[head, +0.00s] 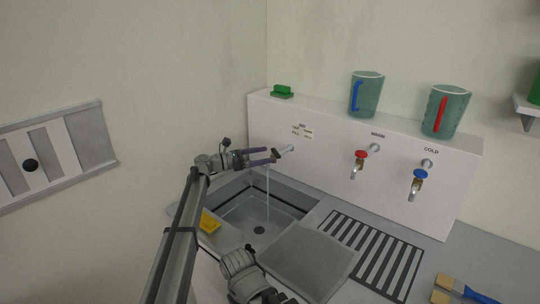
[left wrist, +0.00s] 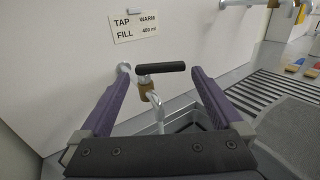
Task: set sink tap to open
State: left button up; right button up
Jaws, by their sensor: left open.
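The sink tap (left wrist: 146,91) stands out from the white panel in the left wrist view, a brass body with a black bar handle lying crosswise and a grey spout curving down. In the head view its pale pipe (head: 286,149) meets the panel above the sink. My left gripper (head: 272,156) is open, with its purple fingers on either side of the tap handle; in the left wrist view there is a gap at each side. A thin pale vertical line drops below the tap into the basin (head: 240,213); it looks like water.
Warm tap (head: 361,158) with a red knob and cold tap (head: 419,178) with a blue knob are on the panel at right. Two jugs (head: 366,96) (head: 446,112) and a green block (head: 282,92) stand on its ledge.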

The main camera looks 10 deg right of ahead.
pick_arm(q)
jog(key=a, duration=0.4)
jog(key=shift+s+a, duration=0.15)
jog(key=shift+s, duration=0.1)
jog(key=shift+c, duration=1.2)
jog(key=shift+s+d+m+t, duration=0.2)
jog(key=shift+d+m+t, duration=0.25)
jog(key=shift+m, duration=0.15)
jog(key=shift+c, duration=0.8)
jog(key=m, duration=0.1)
jog(key=d+m+t, duration=0.1)
jog(key=m, duration=0.1)
jog(key=s+d+m+t, duration=0.1)
jog(key=m, duration=0.1)
jog(key=shift+d+t+y, duration=0.25)
jog(key=shift+y, duration=0.15)
jog(key=c, duration=0.4)
jog(key=m, duration=0.1)
jog(key=m+t, duration=0.1)
jog(key=d+m, duration=0.1)
jog(key=shift+s+m+t+y, duration=0.3)
jog(key=shift+c, duration=0.4)
jog(key=m, duration=0.1)
jog(key=d+m+t, duration=0.1)
jog(key=m, duration=0.1)
jog(key=shift+s+m+t+y, duration=0.15)
jog(key=shift+m+t+y, duration=0.15)
jog(key=shift+y, duration=0.1)
